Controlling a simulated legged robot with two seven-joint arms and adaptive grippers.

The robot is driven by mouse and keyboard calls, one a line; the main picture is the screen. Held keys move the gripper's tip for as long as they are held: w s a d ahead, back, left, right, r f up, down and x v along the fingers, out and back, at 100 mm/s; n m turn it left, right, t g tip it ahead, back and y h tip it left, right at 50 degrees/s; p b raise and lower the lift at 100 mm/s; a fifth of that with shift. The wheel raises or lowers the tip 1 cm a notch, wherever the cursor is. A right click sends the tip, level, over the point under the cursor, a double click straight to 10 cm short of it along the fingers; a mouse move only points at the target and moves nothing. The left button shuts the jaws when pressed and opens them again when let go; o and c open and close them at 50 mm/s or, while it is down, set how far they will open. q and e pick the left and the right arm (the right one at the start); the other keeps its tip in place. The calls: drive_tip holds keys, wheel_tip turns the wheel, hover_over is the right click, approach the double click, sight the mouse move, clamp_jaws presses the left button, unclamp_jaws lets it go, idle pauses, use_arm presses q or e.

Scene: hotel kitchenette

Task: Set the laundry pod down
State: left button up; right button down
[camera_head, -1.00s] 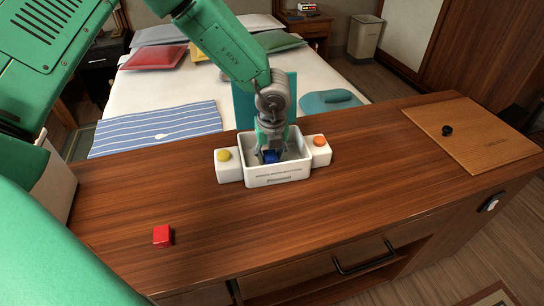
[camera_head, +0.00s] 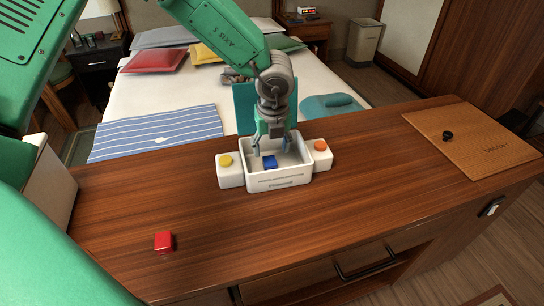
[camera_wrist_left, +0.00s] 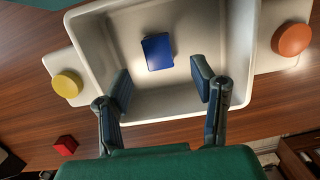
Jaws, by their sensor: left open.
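The blue laundry pod (camera_head: 269,161) lies on the floor of a white tray (camera_head: 279,181) on the wooden counter. It also shows in the left wrist view (camera_wrist_left: 158,52), beyond the fingertips and apart from them. My left gripper (camera_head: 272,147) is open and empty just above the tray, with its fingers spread; the wrist view shows both fingers (camera_wrist_left: 163,88) with a gap between them. My right gripper is not in view.
A yellow round piece (camera_head: 225,160) and an orange one (camera_head: 321,146) sit on white blocks at the tray's sides. A red cube (camera_head: 164,241) lies at the front left. A wooden board (camera_head: 475,150) with a black knob lies right. The counter between is clear.

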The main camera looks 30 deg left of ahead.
sight(273, 165)
use_arm(q)
wheel_tip(273, 165, up, 6)
drive_tip(key=d, duration=0.1)
drive_tip(key=shift+s, duration=0.35)
drive_tip(key=shift+a, duration=0.15)
